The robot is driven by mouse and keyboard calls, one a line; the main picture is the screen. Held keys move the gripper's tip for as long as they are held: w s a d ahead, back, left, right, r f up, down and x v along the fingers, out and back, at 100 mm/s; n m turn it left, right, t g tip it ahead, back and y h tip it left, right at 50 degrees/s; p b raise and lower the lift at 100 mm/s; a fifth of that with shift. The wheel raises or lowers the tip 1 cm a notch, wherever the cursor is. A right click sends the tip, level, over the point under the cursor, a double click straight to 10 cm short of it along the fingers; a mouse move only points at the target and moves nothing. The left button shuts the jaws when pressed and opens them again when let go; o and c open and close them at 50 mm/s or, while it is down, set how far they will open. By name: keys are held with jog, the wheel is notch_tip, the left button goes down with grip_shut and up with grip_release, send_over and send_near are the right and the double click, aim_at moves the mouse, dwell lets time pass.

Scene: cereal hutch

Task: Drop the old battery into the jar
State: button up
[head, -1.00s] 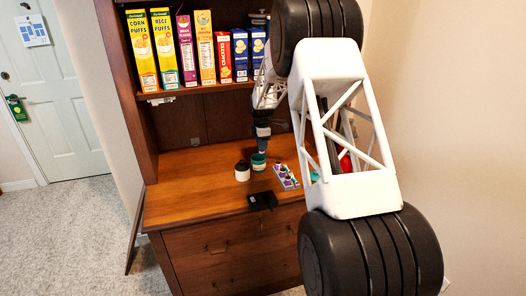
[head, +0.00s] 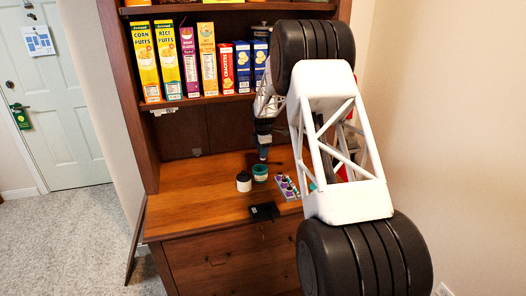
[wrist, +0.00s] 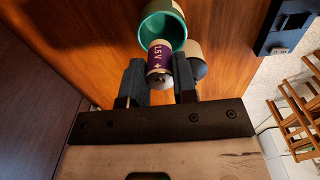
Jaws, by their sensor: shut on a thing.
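My gripper (wrist: 158,82) is shut on a purple and white battery (wrist: 159,57) marked 1.5V, held between the two dark fingers. The teal jar (wrist: 180,10) is open, and the battery's far end overlaps its near rim in the wrist view. I cannot tell if that end is over the opening or beside it. In the head view my gripper (head: 263,154) is just above and behind the teal jar (head: 260,174), which stands upright on the wooden counter.
A tray of batteries (head: 286,188) is to the right. A black device (head: 264,212) lies at the counter's front edge. Cereal boxes (head: 190,60) line the shelf above.

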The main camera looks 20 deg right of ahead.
aim_at(263, 159)
jog(key=shift+f, duration=2.9)
jog(key=o, duration=1)
jog(key=shift+o, duration=0.4)
jog(key=shift+o, duration=0.8)
jog(key=shift+r, duration=3.45)
